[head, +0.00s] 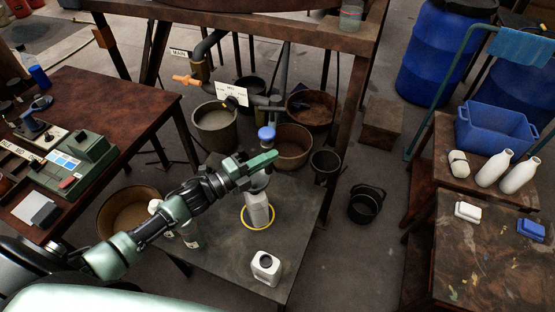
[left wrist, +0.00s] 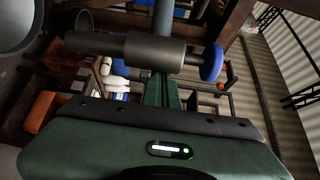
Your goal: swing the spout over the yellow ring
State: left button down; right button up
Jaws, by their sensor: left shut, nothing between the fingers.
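The spout's blue cap (head: 267,133) tops a grey cylinder, largely hidden behind my left gripper in the head view. The cylinder (left wrist: 150,50) and blue cap (left wrist: 213,62) are close up in the left wrist view. The yellow ring (head: 243,222) lies on the dark low table around the foot of a pale bottle (head: 257,212). The spout appears above or near this bottle; exact alignment cannot be told. My left gripper (head: 272,158) is shut and empty, its green fingers (left wrist: 165,92) right beside the cylinder; contact cannot be told. My right gripper is not in view.
A white square container (head: 266,268) stands at the table's front. Pipes with an orange handle (head: 186,80) and a white sign (head: 231,93) are behind, above several buckets. A side table at right holds white bottles (head: 519,175) and a blue crate (head: 495,130).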

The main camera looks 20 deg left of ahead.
pick_arm(q)
jog(key=a+m+g+h+b, duration=0.1)
jog(key=a+h+b, duration=0.1)
jog(key=a, duration=0.4)
jog(key=shift+s+a+m+g+b, duration=0.3)
jog(key=shift+s+b, duration=0.05)
jog(key=shift+b, duration=0.1)
jog(key=shift+a+r, duration=0.1)
